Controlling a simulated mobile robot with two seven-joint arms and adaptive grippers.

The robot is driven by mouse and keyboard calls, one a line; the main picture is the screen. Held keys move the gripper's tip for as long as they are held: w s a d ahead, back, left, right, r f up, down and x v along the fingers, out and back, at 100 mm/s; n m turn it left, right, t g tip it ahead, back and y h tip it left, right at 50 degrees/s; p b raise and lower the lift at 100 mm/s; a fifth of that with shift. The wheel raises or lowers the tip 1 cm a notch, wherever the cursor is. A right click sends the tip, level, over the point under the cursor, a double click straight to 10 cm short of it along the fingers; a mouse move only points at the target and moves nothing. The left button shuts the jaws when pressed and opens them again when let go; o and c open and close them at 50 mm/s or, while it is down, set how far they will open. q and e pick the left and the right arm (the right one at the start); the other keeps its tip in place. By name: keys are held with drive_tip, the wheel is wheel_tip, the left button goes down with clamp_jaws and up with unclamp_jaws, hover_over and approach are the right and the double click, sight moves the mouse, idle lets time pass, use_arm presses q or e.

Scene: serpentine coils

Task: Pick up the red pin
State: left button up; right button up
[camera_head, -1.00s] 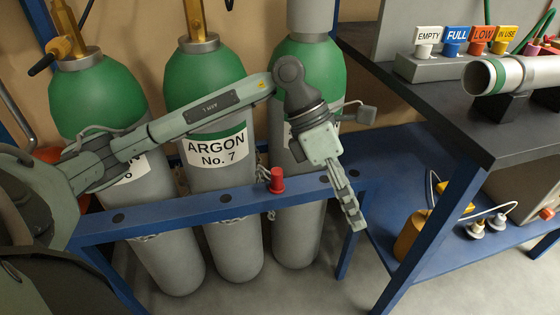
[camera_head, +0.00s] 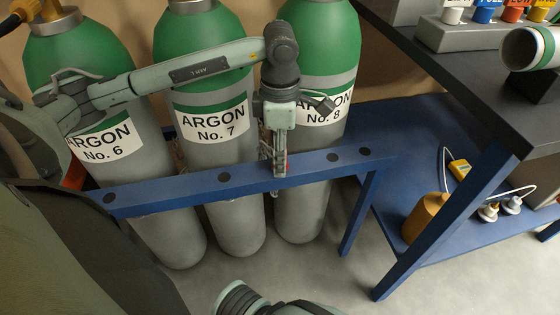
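The red pin (camera_head: 286,161) stands at the blue rail (camera_head: 180,190) in front of the gas cylinders. Only a thin red strip of it shows, at the right side of my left gripper (camera_head: 280,172). The gripper points down over the rail with its fingertips at the pin's place. The fingers hide most of the pin, so I cannot tell whether they are closed on it or only beside it. My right gripper is not in view.
Three green-topped argon cylinders (camera_head: 206,140) stand close behind the rail. Black round spots (camera_head: 224,177) mark the rail's top. A dark bench (camera_head: 450,90) with a blue lower shelf (camera_head: 385,170) stands at the right. An orange-brown container (camera_head: 425,217) sits on that shelf.

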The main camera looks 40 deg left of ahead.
use_arm(q)
drive_tip(key=shift+f, duration=0.2)
clamp_jaws()
drive_tip(key=shift+r, duration=0.15)
